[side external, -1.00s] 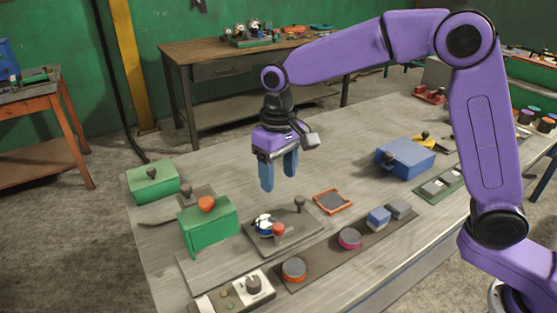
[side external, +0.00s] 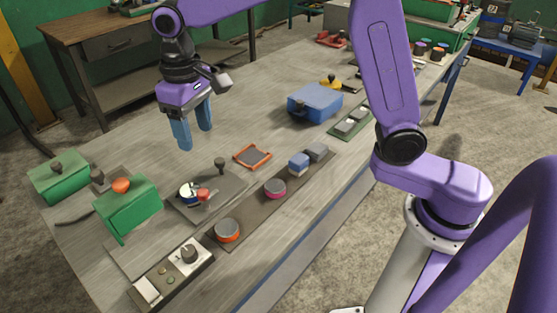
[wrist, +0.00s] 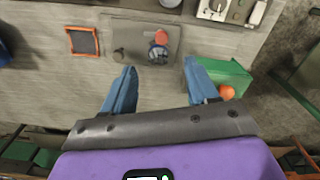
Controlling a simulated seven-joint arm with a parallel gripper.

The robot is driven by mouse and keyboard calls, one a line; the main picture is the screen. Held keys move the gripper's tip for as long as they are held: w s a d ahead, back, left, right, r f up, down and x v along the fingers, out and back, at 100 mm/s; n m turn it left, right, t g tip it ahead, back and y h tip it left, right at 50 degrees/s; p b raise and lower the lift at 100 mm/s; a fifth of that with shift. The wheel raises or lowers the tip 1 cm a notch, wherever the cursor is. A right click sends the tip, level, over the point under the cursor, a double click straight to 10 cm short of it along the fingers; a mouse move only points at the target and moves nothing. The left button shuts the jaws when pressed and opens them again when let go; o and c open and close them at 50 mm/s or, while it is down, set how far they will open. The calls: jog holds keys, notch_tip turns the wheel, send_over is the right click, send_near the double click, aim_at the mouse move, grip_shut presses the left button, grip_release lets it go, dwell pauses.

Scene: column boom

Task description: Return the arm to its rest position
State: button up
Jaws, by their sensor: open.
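My gripper (side external: 195,138) is open and empty, pointing down above the grey table (side external: 255,108). Its blue fingers stand apart with nothing between them, clear of the tabletop. In the wrist view my gripper (wrist: 160,66) shows both fingertips spread, near the edge of a dark plate (wrist: 128,31) that carries a red knob (wrist: 161,37) and a small lever (wrist: 119,54). My purple arm reaches over the table from the right.
Green boxes (side external: 128,212) stand at the left. An orange-rimmed square (side external: 252,157) and a blue case (side external: 315,104) lie to the right. A strip of buttons (side external: 275,188) and a switch panel (side external: 172,276) line the front. Bare tabletop lies behind the plate.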

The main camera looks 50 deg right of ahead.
jog(key=s+d+f+n, duration=0.1)
jog(key=s+d+n, duration=0.2)
jog(key=s+d, duration=0.3)
jog(key=s+d+f+n, duration=0.2)
jog(key=s+d, duration=0.4)
jog(key=s, duration=0.6)
jog(key=s+d+f+n, duration=0.1)
jog(key=s+d+n, duration=0.3)
jog(key=s, duration=0.6)
jog(key=shift+d+f, duration=0.2)
jog(key=shift+d, duration=0.85)
